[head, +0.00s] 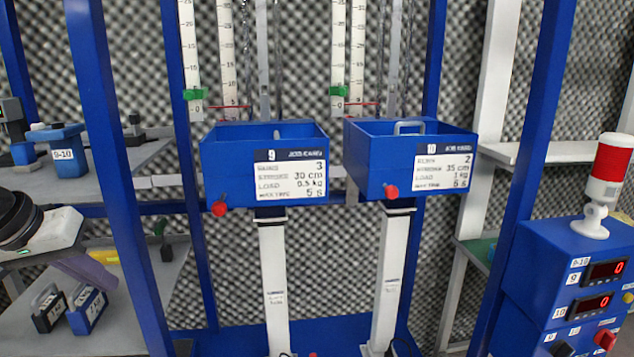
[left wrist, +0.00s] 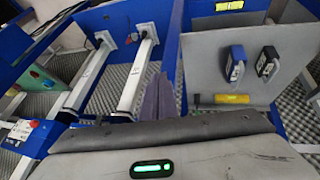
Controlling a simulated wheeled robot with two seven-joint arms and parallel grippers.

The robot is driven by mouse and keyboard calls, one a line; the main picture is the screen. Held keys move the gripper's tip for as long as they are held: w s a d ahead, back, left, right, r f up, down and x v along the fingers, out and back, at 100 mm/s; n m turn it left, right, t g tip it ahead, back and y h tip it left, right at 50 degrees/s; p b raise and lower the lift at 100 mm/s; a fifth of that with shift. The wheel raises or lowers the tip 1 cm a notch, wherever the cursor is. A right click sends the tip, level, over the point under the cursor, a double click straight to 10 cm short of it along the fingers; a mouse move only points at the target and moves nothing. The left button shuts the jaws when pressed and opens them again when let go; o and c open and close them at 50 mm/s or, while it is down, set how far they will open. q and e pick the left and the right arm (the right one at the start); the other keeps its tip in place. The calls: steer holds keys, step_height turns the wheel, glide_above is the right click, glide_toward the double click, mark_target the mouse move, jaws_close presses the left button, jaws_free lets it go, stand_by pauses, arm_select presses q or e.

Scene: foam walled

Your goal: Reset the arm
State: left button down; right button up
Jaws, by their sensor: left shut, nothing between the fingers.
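My left arm (head: 35,232) comes in at the left edge of the head view. Its gripper (head: 92,270) shows as greyish-purple fingers pointing down and to the right, in front of the lower left shelf. In the left wrist view the fingers (left wrist: 157,98) are together, with nothing visible between them. The gripper is apart from the two blue boxes, numbered 9 (head: 225,160) and 10 (head: 365,160), which stand on white columns to its right. My right gripper is not seen.
A blue upright post (head: 120,180) stands between my left gripper and the boxes. On the lower left shelf (head: 110,325) are a black weight (head: 47,308), a blue weight (head: 87,308) and a yellow object (head: 104,256). A blue control box (head: 530,270) with a red-topped lamp (head: 610,165) stands right.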

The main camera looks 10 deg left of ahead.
arm_select(q)
step_height(320, 180, down, 20)
steer(key=s+a, duration=0.1)
steer(key=a, duration=0.1)
steer(key=s+d+f+m+t, duration=0.1)
steer(key=s+d+f, duration=0.25)
steer(key=f, duration=0.35)
steer(key=s+d+f+m, duration=0.1)
steer(key=s+d+f, duration=0.25)
steer(key=f, duration=0.45)
steer(key=s+d+f+m, duration=0.1)
steer(key=s+d+f, duration=0.1)
steer(key=d, duration=0.4)
steer(key=s+d+f+m+t+h, duration=0.1)
steer(key=s+d+f, duration=0.2)
steer(key=d, duration=0.4)
steer(key=s+d+f+m, duration=0.1)
steer(key=s+d+f, duration=0.1)
steer(key=s+d, duration=0.2)
steer(key=d, duration=0.3)
steer(key=shift+s+d+f, duration=0.15)
steer(key=shift+s+f, duration=0.1)
steer(key=shift+f, duration=0.1)
